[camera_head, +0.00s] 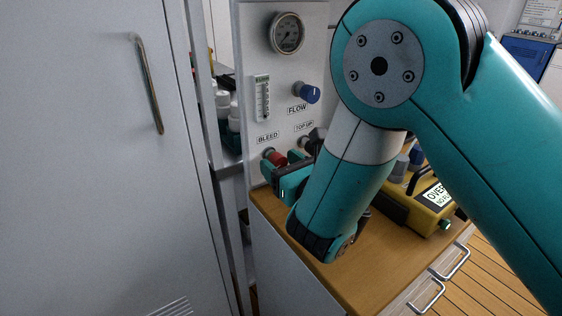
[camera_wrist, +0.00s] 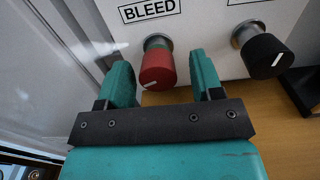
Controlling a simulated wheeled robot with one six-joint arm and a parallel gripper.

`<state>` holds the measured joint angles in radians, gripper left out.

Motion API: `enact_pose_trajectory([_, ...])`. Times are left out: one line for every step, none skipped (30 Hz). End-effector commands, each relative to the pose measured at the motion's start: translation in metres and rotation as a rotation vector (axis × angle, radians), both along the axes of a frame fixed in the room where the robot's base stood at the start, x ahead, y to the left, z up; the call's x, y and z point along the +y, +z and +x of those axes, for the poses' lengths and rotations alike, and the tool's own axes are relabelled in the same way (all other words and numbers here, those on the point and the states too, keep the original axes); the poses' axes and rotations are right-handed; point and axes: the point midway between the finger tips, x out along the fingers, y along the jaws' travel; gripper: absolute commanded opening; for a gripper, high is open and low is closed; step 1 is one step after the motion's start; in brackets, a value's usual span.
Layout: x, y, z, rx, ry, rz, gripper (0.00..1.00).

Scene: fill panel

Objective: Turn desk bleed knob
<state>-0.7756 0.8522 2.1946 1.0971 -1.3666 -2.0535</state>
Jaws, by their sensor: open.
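The bleed knob is red with a white mark, on the panel under the BLEED label (camera_wrist: 150,10). In the wrist view the red bleed knob (camera_wrist: 158,68) sits between the two fingers of my gripper (camera_wrist: 163,78), with gaps visible on both sides. My gripper is open. In the head view the red knob (camera_head: 276,157) shows at the panel's lower left, and my gripper (camera_head: 284,172) is close to it, partly hidden by my own arm. Whether the fingertips reach past the knob's face is hard to tell.
A black knob (camera_wrist: 266,55) is right of the red one. The panel (camera_head: 246,100) also bears a blue FLOW knob (camera_head: 307,93) and a round gauge (camera_head: 287,33). A yellow box (camera_head: 428,212) stands on the wooden desk top (camera_head: 385,255). A grey cabinet door (camera_head: 90,150) is at left.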

Motion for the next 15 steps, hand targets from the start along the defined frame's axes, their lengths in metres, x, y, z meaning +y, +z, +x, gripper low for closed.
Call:
enact_pose_trajectory([0.0002,0.0003,0.0,0.0,0.0,0.001,0.56])
enact_pose_trajectory([0.0004,0.0003,-0.0001,0.001,0.0,0.001,0.49])
enact_pose_trajectory([0.0006,0.0002,-0.0002,0.001,0.001,0.001,0.39])
enact_pose_trajectory([0.0007,0.0002,-0.0002,0.001,0.001,0.001,0.33])
enact_pose_trajectory([0.0007,0.0001,-0.0002,0.001,0.001,0.001,0.26])
enact_pose_trajectory([0.0006,0.0001,-0.0003,0.001,0.001,0.001,0.16])
enact_pose_trajectory([0.0006,0.0001,-0.0003,0.001,0.001,0.001,0.12])
enact_pose_trajectory([0.0006,0.0,-0.0003,0.001,0.001,0.001,0.12])
enact_pose_trajectory([-0.0032,-0.0019,-0.0003,0.001,0.0,-0.006,0.11])
enact_pose_trajectory([-0.003,0.0,0.0002,0.001,-0.002,-0.001,0.11])
enact_pose_trajectory([-0.0027,0.0003,0.0003,0.001,-0.002,0.002,0.11])
enact_pose_trajectory([-0.0024,0.0003,0.0003,0.003,-0.003,0.004,0.11])
enact_pose_trajectory([-0.0023,0.0003,0.0003,0.004,-0.003,0.006,0.11])
enact_pose_trajectory([-0.0022,0.0003,0.0004,0.006,-0.003,0.009,0.11])
enact_pose_trajectory([-0.0018,0.0002,0.0004,0.012,-0.003,0.016,0.11])
